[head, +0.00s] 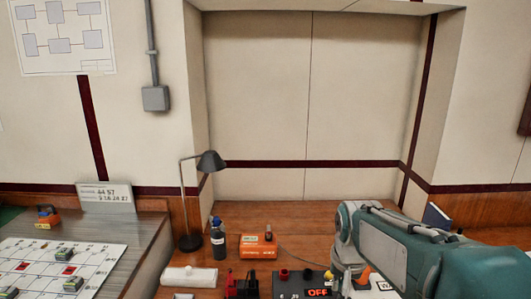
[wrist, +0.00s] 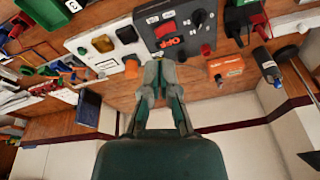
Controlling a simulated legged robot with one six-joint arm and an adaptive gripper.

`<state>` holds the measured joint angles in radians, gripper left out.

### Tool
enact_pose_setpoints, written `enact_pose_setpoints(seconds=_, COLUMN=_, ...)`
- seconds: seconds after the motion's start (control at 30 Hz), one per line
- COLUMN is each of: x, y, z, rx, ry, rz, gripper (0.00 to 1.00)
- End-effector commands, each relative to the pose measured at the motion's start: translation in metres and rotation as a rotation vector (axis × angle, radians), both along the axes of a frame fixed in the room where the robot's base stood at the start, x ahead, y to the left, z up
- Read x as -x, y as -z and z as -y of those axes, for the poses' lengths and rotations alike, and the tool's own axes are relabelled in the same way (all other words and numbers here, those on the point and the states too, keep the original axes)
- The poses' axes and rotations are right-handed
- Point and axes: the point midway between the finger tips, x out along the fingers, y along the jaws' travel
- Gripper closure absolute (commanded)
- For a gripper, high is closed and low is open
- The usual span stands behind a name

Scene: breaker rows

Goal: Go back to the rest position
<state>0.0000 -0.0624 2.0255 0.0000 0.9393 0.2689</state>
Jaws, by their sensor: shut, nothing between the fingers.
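My gripper (wrist: 160,68) shows in the wrist view with its two grey-and-teal fingers together and nothing between them. Its tips point at the desk, close in the picture to the lower edge of a dark panel (wrist: 197,42) with a red OFF display. I cannot tell whether the tips touch anything. In the head view my teal arm reaches in from the lower right over the desk, and the fingertips are not clearly visible there. The dark panel (head: 290,285) is partly cut off by the bottom edge of that view.
An orange box (head: 258,246), a dark bottle (head: 218,240) and a desk lamp (head: 211,161) stand on the wooden desk left of my arm. A board with small blocks (head: 55,262) lies on the left table. The recessed wall behind the desk is bare.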

Motion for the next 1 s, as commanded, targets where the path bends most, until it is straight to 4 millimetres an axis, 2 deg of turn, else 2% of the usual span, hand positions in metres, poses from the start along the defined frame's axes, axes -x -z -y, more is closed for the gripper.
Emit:
enact_pose_setpoints(seconds=0.2, x=0.044, y=-0.019, z=0.0, rx=0.017, ry=-0.059, rz=0.061, gripper=1.0)
enact_pose_setpoints(seconds=0.43, x=0.088, y=-0.029, z=0.0, rx=0.037, ry=-0.12, rz=0.121, gripper=1.0)
enact_pose_setpoints(seconds=0.8, x=0.154, y=-0.026, z=0.0, rx=0.078, ry=-0.215, rz=0.218, gripper=1.0)
enact_pose_setpoints(seconds=1.0, x=0.173, y=-0.021, z=0.0, rx=0.094, ry=-0.247, rz=0.248, gripper=1.0)
